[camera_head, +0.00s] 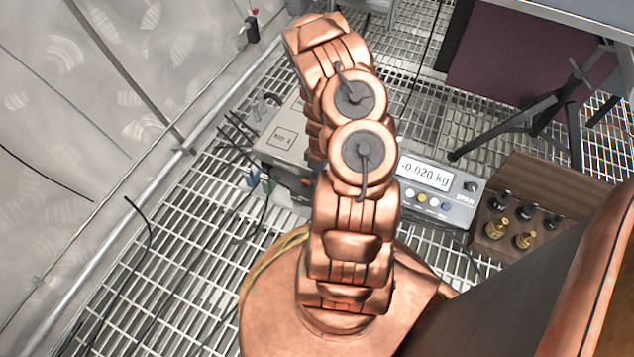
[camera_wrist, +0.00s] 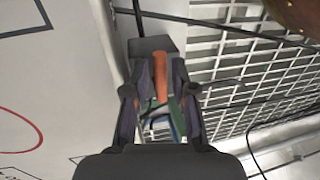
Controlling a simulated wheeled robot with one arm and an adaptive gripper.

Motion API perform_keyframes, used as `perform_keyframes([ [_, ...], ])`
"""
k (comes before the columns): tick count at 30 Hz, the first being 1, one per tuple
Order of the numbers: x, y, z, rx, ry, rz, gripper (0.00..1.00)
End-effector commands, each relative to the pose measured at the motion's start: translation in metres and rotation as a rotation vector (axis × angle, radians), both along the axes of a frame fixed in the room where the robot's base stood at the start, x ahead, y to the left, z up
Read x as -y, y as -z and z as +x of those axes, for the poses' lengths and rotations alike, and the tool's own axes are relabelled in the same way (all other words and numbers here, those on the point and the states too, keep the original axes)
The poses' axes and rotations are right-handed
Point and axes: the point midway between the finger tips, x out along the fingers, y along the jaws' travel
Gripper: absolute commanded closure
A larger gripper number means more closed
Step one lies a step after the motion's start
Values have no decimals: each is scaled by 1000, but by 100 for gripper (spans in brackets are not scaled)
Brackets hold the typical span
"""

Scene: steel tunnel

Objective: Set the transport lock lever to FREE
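An orange-red lever handle (camera_wrist: 161,76) shows in the wrist view, beside a pale box face (camera_wrist: 60,85). A dark grey block (camera_wrist: 153,45) is at its far end. My gripper (camera_wrist: 161,65) has one dark finger on each side of the handle. The fingers look open, with narrow gaps beside the handle; contact is not clear. I take the handle for the transport lock lever, but no FREE mark is readable. A pale instrument box (camera_head: 284,137) shows partly behind the arm.
A scale display (camera_head: 426,172) reading -0.020 kg stands right of my arm. A wooden block (camera_head: 524,222) holds several brass and dark weights. A tripod (camera_head: 560,100) stands behind. Loose cables (camera_head: 150,235) lie on the grated floor (camera_head: 180,245) at left.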

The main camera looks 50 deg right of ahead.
Motion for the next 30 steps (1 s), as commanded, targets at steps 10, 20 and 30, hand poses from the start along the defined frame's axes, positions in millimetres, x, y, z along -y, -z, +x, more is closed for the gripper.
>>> perform_keyframes([
  [10,-1,6,-1,0,0,1,75],
  [20,-1,6,-1,0,0,1,100],
  [30,-2,5,-1,0,7,2,100],
])
